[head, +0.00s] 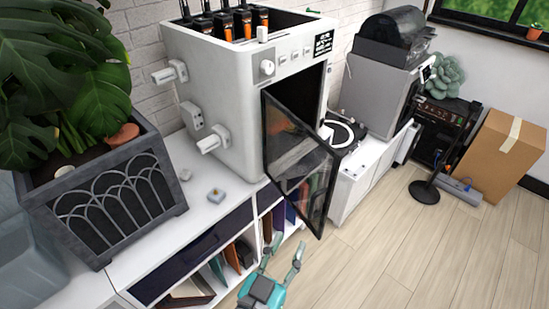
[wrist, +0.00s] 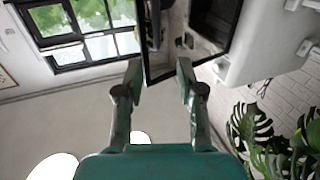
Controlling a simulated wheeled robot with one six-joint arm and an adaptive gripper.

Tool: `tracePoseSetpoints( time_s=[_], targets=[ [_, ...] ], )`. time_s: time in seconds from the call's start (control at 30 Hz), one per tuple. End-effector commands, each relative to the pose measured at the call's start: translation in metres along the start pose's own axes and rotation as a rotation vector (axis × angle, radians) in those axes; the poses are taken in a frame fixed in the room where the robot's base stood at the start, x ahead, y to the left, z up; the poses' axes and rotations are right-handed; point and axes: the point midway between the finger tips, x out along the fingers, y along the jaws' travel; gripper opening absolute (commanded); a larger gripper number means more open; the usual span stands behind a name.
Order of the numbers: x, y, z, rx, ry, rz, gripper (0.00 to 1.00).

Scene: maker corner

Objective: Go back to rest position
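My gripper (head: 283,256) is at the bottom middle of the head view, in front of the white shelf unit and below the open glass door of the white machine. Its two fingers are spread apart with nothing between them. In the wrist view my gripper (wrist: 157,85) also shows open and empty, with the dark door frame (wrist: 190,62) beyond the fingertips. I cannot tell from these frames how far the fingers are from the door.
The white machine (head: 225,105) stands on the shelf unit with its dark glass door (head: 300,165) swung open. A planter (head: 105,200) stands at left. A turntable (head: 341,135), a cardboard box (head: 503,155) and a black stand (head: 424,190) are at right.

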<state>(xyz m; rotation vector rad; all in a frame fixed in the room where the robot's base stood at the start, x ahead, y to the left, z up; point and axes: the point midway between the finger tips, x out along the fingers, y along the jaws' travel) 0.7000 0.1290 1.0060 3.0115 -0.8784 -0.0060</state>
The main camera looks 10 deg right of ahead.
Motion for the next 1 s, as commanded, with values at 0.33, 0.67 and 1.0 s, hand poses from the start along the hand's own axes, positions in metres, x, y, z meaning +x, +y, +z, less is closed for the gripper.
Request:
tracePoseSetpoints(
  time_s=[0.33,0.67,1.0],
  targets=[
    [0.016,0.015,0.037,-0.138,-0.039,-0.097,0.38],
    [0.013,0.071,0.136,-0.393,-0.184,-0.395,0.38],
    [-0.048,0.143,0.190,-0.409,-0.306,-0.633,0.38]
  ],
)
